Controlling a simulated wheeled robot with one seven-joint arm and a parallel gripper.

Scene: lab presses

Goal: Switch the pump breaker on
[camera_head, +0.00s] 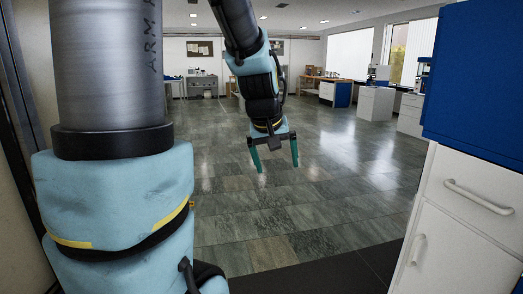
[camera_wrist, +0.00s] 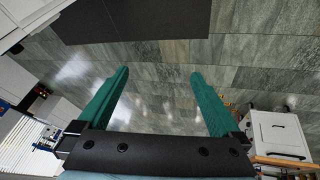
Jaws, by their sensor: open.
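My gripper (camera_head: 275,162) hangs in the middle of the head view with its two green fingers pointing down, apart and empty, over bare floor. In the wrist view my gripper (camera_wrist: 160,75) also shows open, with only floor tiles between its fingers. I cannot make out a pump breaker in either view.
A white cabinet (camera_head: 455,225) with handles and a blue part (camera_head: 475,90) above it stands close at the right. White cabinets (camera_head: 376,103) with lab devices stand by the windows. Benches (camera_head: 203,85) line the far wall. The tiled floor (camera_head: 330,170) between is clear.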

